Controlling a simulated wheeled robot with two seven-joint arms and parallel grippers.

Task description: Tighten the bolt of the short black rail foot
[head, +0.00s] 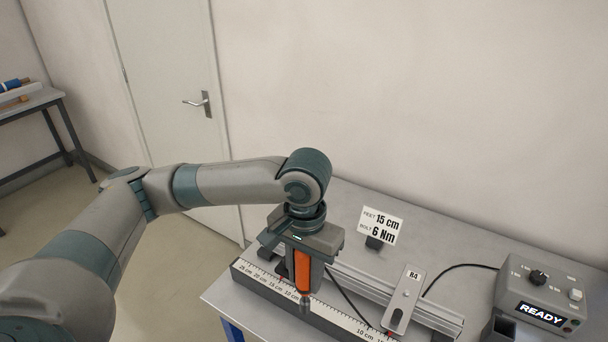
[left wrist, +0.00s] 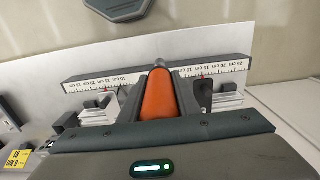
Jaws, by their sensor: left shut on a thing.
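My left gripper (head: 303,262) is shut on an orange-handled tool (head: 302,272), held upright with its grey tip down, over the front side of the aluminium rail (head: 350,285). In the left wrist view, the orange handle (left wrist: 160,95) stands between the fingers of the gripper (left wrist: 158,98). A small black piece (left wrist: 204,94), likely a rail foot, shows beside the fingers near a red mark on the scale. The gripper covers most of this spot in the head view, and no bolt can be made out. My right gripper is not in view.
A scale bar (head: 343,322) runs along the rail's front. A plate marked R4 (head: 406,291) sits on the rail. A card (head: 381,224) reads feet 15 cm, bolt 6 Nm. A control box (head: 545,287) shows READY.

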